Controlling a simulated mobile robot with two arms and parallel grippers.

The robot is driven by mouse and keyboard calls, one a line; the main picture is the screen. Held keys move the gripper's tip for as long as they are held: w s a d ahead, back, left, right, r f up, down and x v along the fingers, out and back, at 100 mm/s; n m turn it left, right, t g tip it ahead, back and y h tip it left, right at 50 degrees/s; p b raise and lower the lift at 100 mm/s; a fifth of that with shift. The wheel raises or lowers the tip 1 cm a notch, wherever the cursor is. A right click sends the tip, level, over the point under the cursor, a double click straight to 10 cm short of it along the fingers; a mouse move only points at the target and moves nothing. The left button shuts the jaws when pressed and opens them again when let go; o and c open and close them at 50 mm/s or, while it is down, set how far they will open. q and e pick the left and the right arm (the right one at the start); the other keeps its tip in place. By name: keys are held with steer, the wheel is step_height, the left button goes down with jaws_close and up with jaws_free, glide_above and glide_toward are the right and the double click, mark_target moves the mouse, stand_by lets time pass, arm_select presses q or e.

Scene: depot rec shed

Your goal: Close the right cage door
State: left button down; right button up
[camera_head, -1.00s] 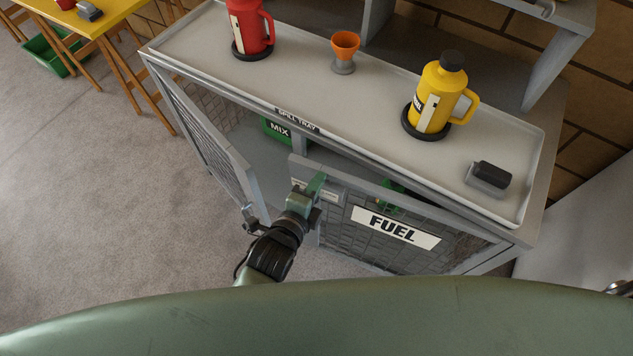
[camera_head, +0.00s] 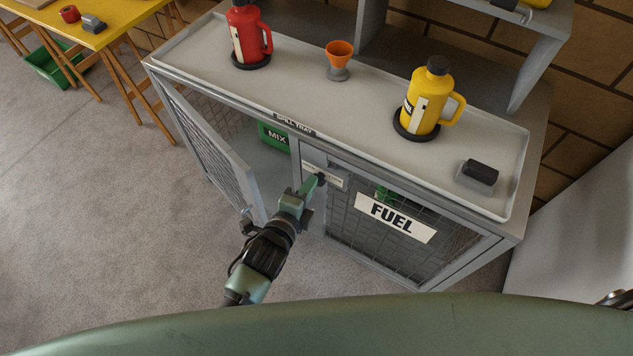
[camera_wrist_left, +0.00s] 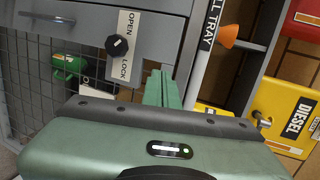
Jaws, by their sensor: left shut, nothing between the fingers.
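The right cage door (camera_head: 345,235) is a grey mesh door with a FUEL sign (camera_head: 396,217). It stands flush, or nearly flush, with the cabinet front. Near its upper left corner is a black knob on a plate marked OPEN and LOCK; in the left wrist view the knob (camera_wrist_left: 117,45) is plain to see beside the fingers. My left gripper (camera_head: 314,183) is shut and empty, with its fingertips at the door's upper left corner near the knob. The left wrist view shows its green fingers (camera_wrist_left: 163,88); whether they touch the door I cannot tell. My right gripper is not in view.
The left cage door (camera_head: 215,150) stands open toward the floor, close to my left arm. On the spill tray (camera_head: 290,85) stand a red jug (camera_head: 246,38), an orange funnel (camera_head: 339,55) and a yellow jug (camera_head: 425,100).

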arm_select(q)
steer(key=w+a+v, duration=0.1)
steer(key=v, duration=0.8)
steer(key=s+a+f+n+g+y, duration=0.2)
steer(key=s+a+f+n, duration=0.15)
steer(key=f, duration=0.65)
steer(key=s+a+f+n+g+y, duration=0.1)
steer(key=s+a+f+n+g, duration=0.25)
steer(key=f, duration=0.55)
steer(key=s+a+f+n+y, duration=0.25)
steer(key=a+f+n, duration=0.2)
steer(key=f, duration=0.55)
steer(key=s+a+f+n+g, duration=0.3)
steer(key=s+a+f+n, duration=0.1)
steer(key=s, duration=0.8)
steer(key=s+a+f+n+g+y, duration=0.1)
steer(key=s+a+f+n+g, duration=0.2)
steer(key=s+f, duration=0.6)
steer(key=s+a+n, duration=0.2)
steer(key=s, duration=0.1)
steer(key=shift+a+f+n, duration=0.2)
steer(key=shift+f+n, duration=0.05)
steer(key=shift+n, duration=0.1)
